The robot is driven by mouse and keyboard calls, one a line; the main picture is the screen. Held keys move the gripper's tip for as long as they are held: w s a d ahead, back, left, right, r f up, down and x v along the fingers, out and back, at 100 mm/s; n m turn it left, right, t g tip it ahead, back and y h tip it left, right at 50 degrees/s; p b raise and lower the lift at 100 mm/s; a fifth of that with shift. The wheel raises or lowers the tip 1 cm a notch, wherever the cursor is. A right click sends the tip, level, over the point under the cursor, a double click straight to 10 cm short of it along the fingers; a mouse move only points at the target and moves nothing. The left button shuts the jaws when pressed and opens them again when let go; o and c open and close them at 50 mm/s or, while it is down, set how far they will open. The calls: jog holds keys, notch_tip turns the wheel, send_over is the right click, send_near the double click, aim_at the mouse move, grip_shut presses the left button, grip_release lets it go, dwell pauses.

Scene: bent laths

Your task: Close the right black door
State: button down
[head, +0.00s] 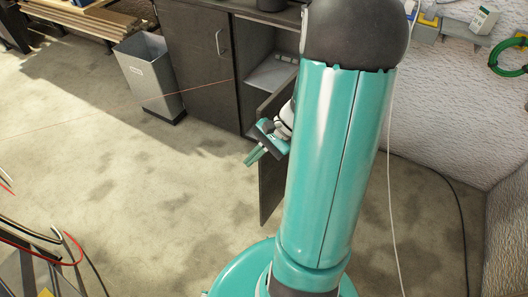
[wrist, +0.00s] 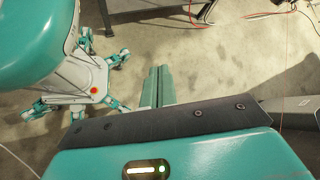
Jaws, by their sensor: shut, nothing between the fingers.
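The dark cabinet's right black door (head: 269,198) stands open in the head view, swung out toward me, partly hidden behind my arm. The open compartment (head: 272,75) shows a light shelf inside. The left door (head: 195,75), with a pale handle, is closed. My gripper (head: 254,158) is at the left side of the open door, fingers pointing down and left. I cannot tell whether it touches the door. In the wrist view its teal fingers (wrist: 157,86) are together and empty.
A grey bin (head: 150,75) stands left of the cabinet. Laths (head: 85,18) lie at the back left. Cables and dark bars (head: 40,245) are at the lower left. A black cable (head: 452,190) runs along the right floor. The floor left of the door is clear.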

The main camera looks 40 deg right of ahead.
jog(key=s+d+f+m+t+y, duration=0.1)
jog(key=s+d+f+m+t, duration=0.2)
jog(key=d+f+m+t, duration=0.7)
jog(key=m+t+h, duration=0.5)
jog(key=m+h, duration=0.1)
jog(key=m, duration=0.3)
send_near(265, 159)
jog(key=x, duration=0.7)
jog(key=shift+r, duration=0.15)
jog(key=shift+a, duration=0.1)
